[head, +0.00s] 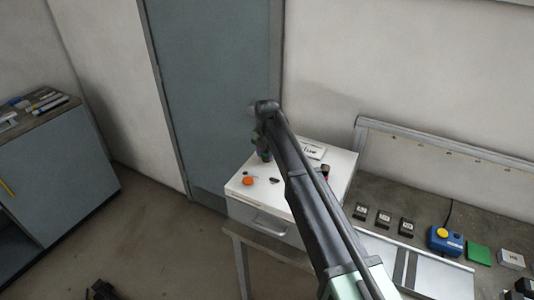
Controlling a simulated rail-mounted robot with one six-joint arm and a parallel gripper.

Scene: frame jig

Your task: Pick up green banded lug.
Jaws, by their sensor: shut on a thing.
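My gripper (264,155) is at the end of the dark arm, pointing down over the back left part of a white-topped cabinet (299,200). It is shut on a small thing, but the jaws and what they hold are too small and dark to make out. Some green shows by the wrist, and I cannot tell whether it belongs to the lug. No green banded lug can be clearly picked out on the white top. The arm hides part of that top.
On the white top are an orange round piece (248,181), a small dark piece (275,181) and a white label plate (312,150). A workbench at the right holds several dark blocks, a blue box with a yellow button (444,239) and a green block (478,254).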

